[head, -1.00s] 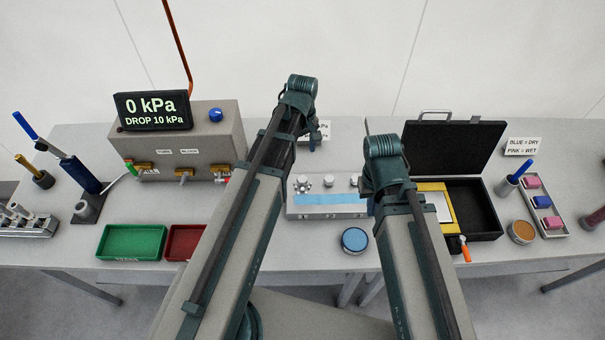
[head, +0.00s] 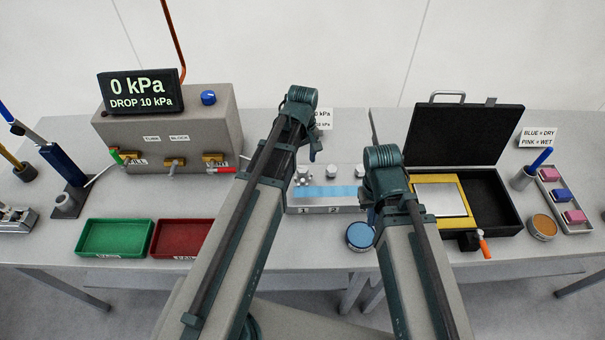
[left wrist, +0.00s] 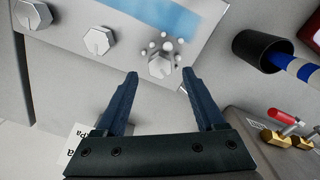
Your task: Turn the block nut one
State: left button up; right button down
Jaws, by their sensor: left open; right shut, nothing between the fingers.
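The grey block (head: 347,208), with a light blue strip on top and the marks 1 and 2 on its front, sits mid-table. Nut one (head: 303,176) is the leftmost on it and has a star-like ring of small knobs. In the left wrist view nut one (left wrist: 160,64) shows beyond my left fingertips, with two plain hex nuts (left wrist: 97,40) to its left. My left gripper (left wrist: 158,80) is open and empty, its fingers apart from nut one. My right arm (head: 385,165) hangs over the block's right side and hides part of it; its shut gripper is mostly hidden.
A pressure console (head: 170,130) reading 0 kPa stands at the left, with green (head: 115,238) and red (head: 180,238) trays in front. A blue round tin (head: 360,236) is before the block. An open black case (head: 490,200) stands at the right.

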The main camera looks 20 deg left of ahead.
aim_at(303, 169)
pick_arm(q)
notch_tip(303, 169, down, 3)
jog(key=shift+f+b, duration=0.2)
jog(key=shift+b, duration=0.95)
pick_arm(e)
notch_tip(303, 169, down, 3)
jog(key=shift+f, duration=0.15)
pick_arm(q)
jog(key=shift+r, duration=0.1)
grip_shut()
